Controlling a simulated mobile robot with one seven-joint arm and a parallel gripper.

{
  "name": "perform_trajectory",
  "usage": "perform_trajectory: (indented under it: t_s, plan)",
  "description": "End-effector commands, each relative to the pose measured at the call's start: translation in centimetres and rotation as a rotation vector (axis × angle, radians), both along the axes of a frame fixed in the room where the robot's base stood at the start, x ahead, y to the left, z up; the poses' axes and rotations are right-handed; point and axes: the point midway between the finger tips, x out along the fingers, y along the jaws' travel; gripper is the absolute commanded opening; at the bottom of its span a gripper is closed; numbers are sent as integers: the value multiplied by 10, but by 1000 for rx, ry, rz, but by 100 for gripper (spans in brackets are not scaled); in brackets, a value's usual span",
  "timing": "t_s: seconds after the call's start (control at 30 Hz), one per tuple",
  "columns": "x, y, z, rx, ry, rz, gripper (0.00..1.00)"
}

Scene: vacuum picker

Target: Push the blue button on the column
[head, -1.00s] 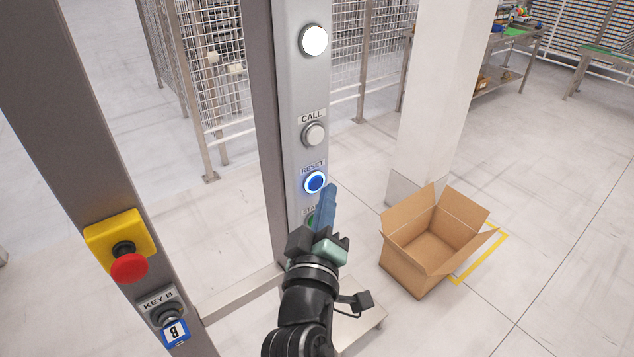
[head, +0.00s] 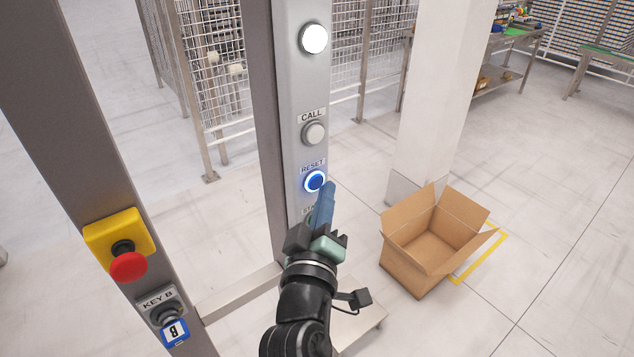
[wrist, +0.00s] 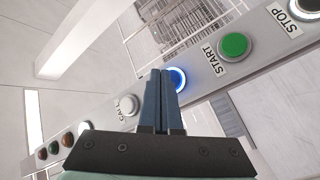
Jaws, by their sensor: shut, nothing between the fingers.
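The blue button (head: 315,181) is on the grey column under the label RESET, with a lit ring around it. It also shows in the wrist view (wrist: 177,78), partly hidden behind my fingers. My gripper (head: 327,188) is shut and empty, its blue fingers pointing up toward the column. In the head view the fingertips are just below and right of the button; I cannot tell whether they touch it. In the wrist view the fingertips (wrist: 160,72) lie just left of the button. The grey column (head: 296,90) stands upright.
A white CALL button (head: 314,133) is above the blue one. A green START button (wrist: 235,45) is beside it in the wrist view. A red emergency button (head: 128,267) is on the left post. An open cardboard box (head: 408,266) sits on the floor at right.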

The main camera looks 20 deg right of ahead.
Motion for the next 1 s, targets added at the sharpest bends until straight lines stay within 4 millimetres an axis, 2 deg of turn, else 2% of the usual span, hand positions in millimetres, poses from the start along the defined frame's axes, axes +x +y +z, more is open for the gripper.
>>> perform_trajectory:
  t_s: [1.0]
  plan:
    - [11,4,-1,0,0,0,0]
